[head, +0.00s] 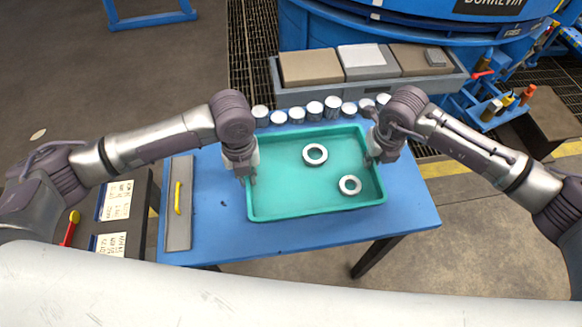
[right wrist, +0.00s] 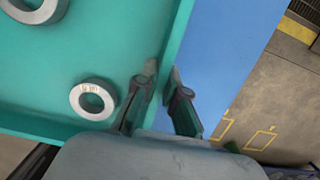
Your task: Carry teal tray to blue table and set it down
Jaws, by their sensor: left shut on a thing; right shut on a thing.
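The teal tray (head: 290,205) is over the middle of the blue table (head: 405,215), roughly level. I cannot tell whether its bottom touches the tabletop. Two grey metal rings lie flat in it, one near the middle (head: 306,157) and one towards the front right (head: 342,186). My left gripper (head: 247,178) is shut on the tray's left wall. My right gripper (head: 373,158) is shut on the right wall. In the right wrist view its two fingers (right wrist: 160,85) straddle the teal wall (right wrist: 180,35), with blue tabletop beyond. The left fingertips are partly hidden.
Several white-topped cylinders (head: 314,111) stand in a row behind the tray. A grey panel with a yellow handle (head: 178,198) lies at the table's left end. A grey bin with boxes (head: 367,90) stands behind. Bare tabletop shows right of the tray.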

